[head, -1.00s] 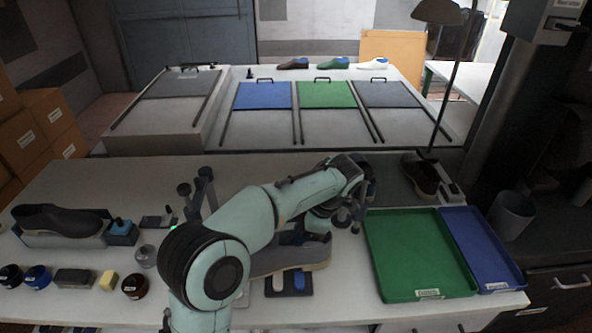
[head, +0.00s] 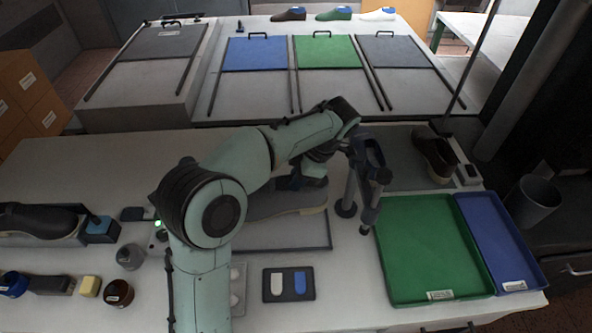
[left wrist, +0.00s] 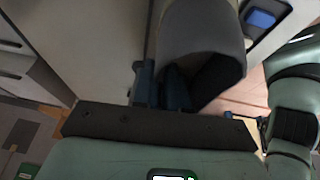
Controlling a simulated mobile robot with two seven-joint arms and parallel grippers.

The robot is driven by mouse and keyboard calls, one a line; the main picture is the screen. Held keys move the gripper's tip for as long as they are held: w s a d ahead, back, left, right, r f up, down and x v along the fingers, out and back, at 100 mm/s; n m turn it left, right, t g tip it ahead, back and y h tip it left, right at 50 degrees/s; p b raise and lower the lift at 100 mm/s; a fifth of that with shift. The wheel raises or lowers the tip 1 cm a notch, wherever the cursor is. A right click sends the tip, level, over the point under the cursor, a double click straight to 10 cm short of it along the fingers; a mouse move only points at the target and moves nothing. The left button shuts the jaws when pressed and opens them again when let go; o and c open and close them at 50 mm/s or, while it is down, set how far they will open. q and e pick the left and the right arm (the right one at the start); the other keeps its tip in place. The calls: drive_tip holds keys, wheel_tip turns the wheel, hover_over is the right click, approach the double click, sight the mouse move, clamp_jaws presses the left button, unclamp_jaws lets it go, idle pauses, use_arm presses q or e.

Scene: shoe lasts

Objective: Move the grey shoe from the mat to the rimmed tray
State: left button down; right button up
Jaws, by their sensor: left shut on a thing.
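The grey shoe (head: 285,204) is below my left forearm in the head view, its toe to the right and its rear part hidden by my arm. My left gripper (head: 292,184) is shut on it at the collar. In the left wrist view the grey shoe (left wrist: 202,35) fills the upper middle, and the blue fingers (left wrist: 163,88) are at its dark opening. A flat, dark-edged rectangle (head: 329,236) lies under the shoe in the picture; whether they touch I cannot tell. A rimmed green tray (head: 430,250) stands to the right. My right gripper is not in view.
Grey posts (head: 351,185) stand just right of my gripper. A brown shoe (head: 433,155) is on a dark grey mat (head: 398,165). A blue tray (head: 498,240) adjoins the green one. A dark pad holder (head: 288,297), jars and blocks are in front.

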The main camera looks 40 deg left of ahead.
use_arm(q)
drive_tip(key=shift+s+d+f+b, duration=0.15)
drive_tip(key=shift+f+b, duration=0.55)
drive_tip(key=shift+f, duration=0.75)
drive_tip(key=shift+f+b, duration=0.3)
drive_tip(key=shift+f, duration=0.35)
drive_tip(key=shift+f+b, duration=2.5)
drive_tip(key=shift+f, duration=1.55)
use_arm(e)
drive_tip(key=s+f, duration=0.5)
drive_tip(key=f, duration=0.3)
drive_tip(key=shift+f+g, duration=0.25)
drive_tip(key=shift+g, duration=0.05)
use_arm(q)
drive_tip(key=shift+f, duration=0.2)
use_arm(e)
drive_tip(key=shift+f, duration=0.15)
use_arm(q)
drive_tip(key=c, duration=1.1)
unclamp_jaws()
wheel_tip(320, 180, up, 20)
drive_tip(key=p, duration=0.4)
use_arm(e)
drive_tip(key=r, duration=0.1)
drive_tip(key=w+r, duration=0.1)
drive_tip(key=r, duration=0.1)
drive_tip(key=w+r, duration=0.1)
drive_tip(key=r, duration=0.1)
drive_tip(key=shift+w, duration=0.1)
